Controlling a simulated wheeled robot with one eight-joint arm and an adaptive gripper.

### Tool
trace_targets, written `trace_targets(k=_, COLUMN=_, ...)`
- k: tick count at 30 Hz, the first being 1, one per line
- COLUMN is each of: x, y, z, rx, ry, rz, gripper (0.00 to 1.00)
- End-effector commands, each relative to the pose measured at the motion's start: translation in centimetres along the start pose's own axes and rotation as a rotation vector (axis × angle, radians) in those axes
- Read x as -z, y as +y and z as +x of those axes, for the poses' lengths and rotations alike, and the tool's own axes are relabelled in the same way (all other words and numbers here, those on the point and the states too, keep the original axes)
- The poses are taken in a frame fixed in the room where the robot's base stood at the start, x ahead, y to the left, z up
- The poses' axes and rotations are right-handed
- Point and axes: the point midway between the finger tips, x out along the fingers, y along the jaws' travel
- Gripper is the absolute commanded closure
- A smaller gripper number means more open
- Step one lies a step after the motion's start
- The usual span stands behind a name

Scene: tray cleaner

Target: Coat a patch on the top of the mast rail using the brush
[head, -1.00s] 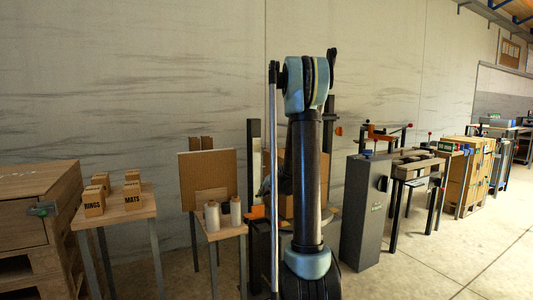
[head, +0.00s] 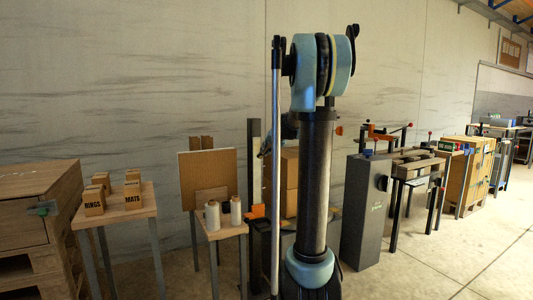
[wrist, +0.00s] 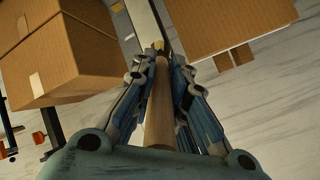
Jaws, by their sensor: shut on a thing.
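My gripper (wrist: 160,62) is shut on the brush (wrist: 158,110), whose pale wooden handle runs between the fingers in the wrist view. The brush's far end shows as a small yellowish tip between the fingertips; its bristles are hard to make out. A pale strip with dark edges, seemingly the mast rail (wrist: 144,20), lies just beyond the fingertips. I cannot tell whether the brush touches it. In the head view the upright mast rail (head: 254,145) stands left of my arm. The gripper and brush are hidden behind my arm there.
Cardboard boxes flank the gripper in the wrist view, one left (wrist: 85,60) and one right (wrist: 215,22). In the head view, a small table (head: 140,206) with labelled boxes stands left, white spools (head: 212,215) nearer the middle, and a grey cabinet (head: 366,210) right.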

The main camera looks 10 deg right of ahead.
Motion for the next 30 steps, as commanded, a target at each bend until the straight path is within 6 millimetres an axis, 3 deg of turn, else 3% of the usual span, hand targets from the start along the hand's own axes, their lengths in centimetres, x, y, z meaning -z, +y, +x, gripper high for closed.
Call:
trace_targets(k=15, x=1.9, y=-1.6, z=3.8, rx=0.001, ry=-0.001, rz=0.000, gripper=1.00)
trace_targets(k=30, x=2.3, y=-1.9, z=4.5, rx=0.000, ry=0.000, rz=0.000, gripper=1.00)
